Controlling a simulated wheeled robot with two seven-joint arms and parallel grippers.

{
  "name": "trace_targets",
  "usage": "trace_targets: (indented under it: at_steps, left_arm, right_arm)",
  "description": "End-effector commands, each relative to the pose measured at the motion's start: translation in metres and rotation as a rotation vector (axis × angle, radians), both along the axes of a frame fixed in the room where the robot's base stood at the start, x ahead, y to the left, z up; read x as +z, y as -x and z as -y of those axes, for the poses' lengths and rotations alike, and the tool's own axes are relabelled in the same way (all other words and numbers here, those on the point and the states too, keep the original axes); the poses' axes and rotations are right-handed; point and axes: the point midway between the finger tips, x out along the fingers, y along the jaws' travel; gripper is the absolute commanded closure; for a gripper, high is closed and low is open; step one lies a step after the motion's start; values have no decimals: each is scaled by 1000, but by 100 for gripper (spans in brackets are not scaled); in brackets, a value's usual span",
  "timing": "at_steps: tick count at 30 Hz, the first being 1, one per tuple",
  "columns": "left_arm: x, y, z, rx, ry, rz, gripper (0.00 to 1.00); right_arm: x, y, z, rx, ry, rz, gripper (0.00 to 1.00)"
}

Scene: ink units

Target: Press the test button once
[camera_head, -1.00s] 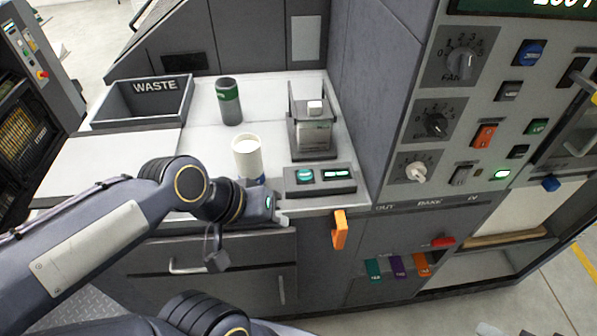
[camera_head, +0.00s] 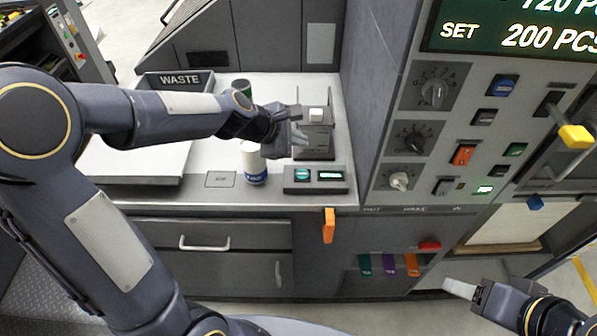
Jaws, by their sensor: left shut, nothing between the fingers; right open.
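A small dark console (camera_head: 332,188) sits at the front of the white counter. It has a round green button (camera_head: 302,175) on its left and a lit green display (camera_head: 331,175) on its right; I cannot read whether the button is marked test. Behind it stands a grey upright fixture (camera_head: 316,143) with a white block (camera_head: 316,115) on top. My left gripper (camera_head: 298,136) is shut and empty, above and behind the button, in front of the fixture's left side in the picture. My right gripper (camera_head: 455,288) is open and empty, low at the right, away from the console.
A green-topped can (camera_head: 241,88) and a WASTE bin (camera_head: 172,80) are further back. An orange handle (camera_head: 328,226) hangs below the counter. A control panel (camera_head: 415,155) rises at right.

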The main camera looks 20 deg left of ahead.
Motion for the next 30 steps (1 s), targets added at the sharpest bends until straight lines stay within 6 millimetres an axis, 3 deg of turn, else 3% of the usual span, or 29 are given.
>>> trace_targets:
  at_steps: [11,24,30]
  left_arm:
    - [-9,1,0,-3,-2,1,100]
    - [-68,1,0,-4,-3,1,100]
    - [-86,1,0,-4,-2,2,100]
  right_arm:
    - [-9,0,0,0,0,0,43]
    - [-68,0,0,0,0,0,43]
    - [-84,0,0,0,0,0,43]
